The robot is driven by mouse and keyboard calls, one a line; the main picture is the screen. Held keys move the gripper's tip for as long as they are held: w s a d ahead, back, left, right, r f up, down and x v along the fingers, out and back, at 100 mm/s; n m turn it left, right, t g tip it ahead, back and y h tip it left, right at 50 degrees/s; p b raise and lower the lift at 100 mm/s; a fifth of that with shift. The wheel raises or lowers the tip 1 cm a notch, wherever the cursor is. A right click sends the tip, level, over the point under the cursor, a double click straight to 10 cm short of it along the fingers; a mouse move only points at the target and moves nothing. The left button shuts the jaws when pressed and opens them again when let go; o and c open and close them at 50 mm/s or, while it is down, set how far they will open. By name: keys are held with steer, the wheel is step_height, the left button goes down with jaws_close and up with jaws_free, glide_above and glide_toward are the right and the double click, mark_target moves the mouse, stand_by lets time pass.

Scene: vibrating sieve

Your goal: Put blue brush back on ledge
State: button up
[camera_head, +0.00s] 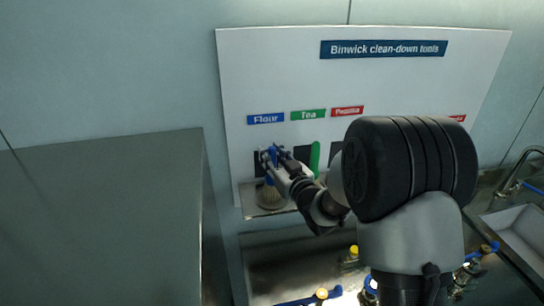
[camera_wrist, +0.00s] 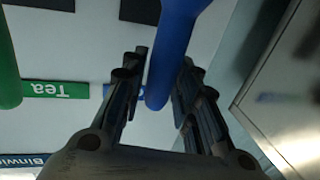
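The blue brush (camera_head: 270,194) stands with its pale bristles down at the left end of the ledge (camera_head: 254,213), below the blue Flour label (camera_head: 265,118). Its bristles appear to touch the ledge. My gripper (camera_head: 272,155) is at the top of its handle. In the wrist view the blue handle (camera_wrist: 172,50) rises between the two fingers of my gripper (camera_wrist: 164,60). The fingers are apart on either side of it, and a narrow gap shows on the left.
A green tool (camera_head: 315,158) stands just right, under the green Tea label (camera_head: 308,114); it also shows in the wrist view (camera_wrist: 8,70). A red label (camera_head: 347,111) follows. My arm hides the board's right part. A grey cabinet (camera_head: 110,200) is at left.

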steer(key=shift+o, duration=1.1)
steer(key=shift+r, duration=0.2)
steer(key=shift+s+d, duration=0.1)
steer(key=shift+s, duration=0.05)
steer(key=s+d+r+m+g+h, duration=0.15)
steer(key=s+d+h, duration=0.25)
steer(key=s+d, duration=0.4)
steer(key=s+d+r+m+g+h, duration=0.15)
steer(key=s+d+g+h, duration=0.35)
steer(key=s, duration=0.6)
steer(key=s+f+m+g+y, duration=0.1)
steer(key=s+g, duration=0.4)
steer(key=s, duration=1.8)
steer(key=shift+s+d+f+m, duration=0.2)
steer(key=shift+f+m, duration=0.1)
steer(key=shift+m, duration=0.3)
